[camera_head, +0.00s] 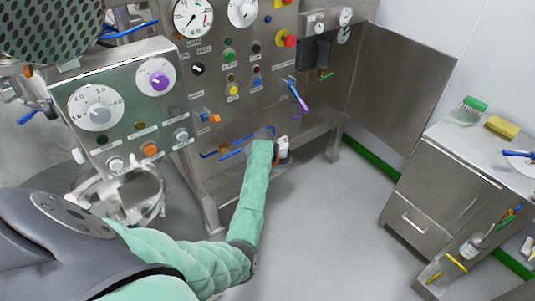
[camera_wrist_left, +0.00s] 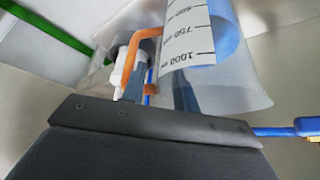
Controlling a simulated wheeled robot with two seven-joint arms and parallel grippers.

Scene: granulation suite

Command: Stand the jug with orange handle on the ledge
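The clear jug (camera_wrist_left: 188,40) has printed volume marks and an orange handle (camera_wrist_left: 146,32); it fills the upper middle of the left wrist view, close to my gripper. In the head view, a faint translucent shape beside the gripper seems to be the jug. My left gripper (camera_wrist_left: 158,90) has its fingers visibly apart, one near the handle and one in front of the jug wall. Whether either touches is unclear. In the head view, my left gripper (camera_head: 283,149) is in front of the console's lower ledge (camera_head: 318,122). My right gripper is not seen.
The steel control panel (camera_head: 222,25) with knobs and gauges rises behind. Blue hooked rods (camera_head: 237,148) lie left of my gripper. An open steel door (camera_head: 400,85) stands right. A steel counter (camera_head: 470,145) holds a brush and sponge. The grey floor between is clear.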

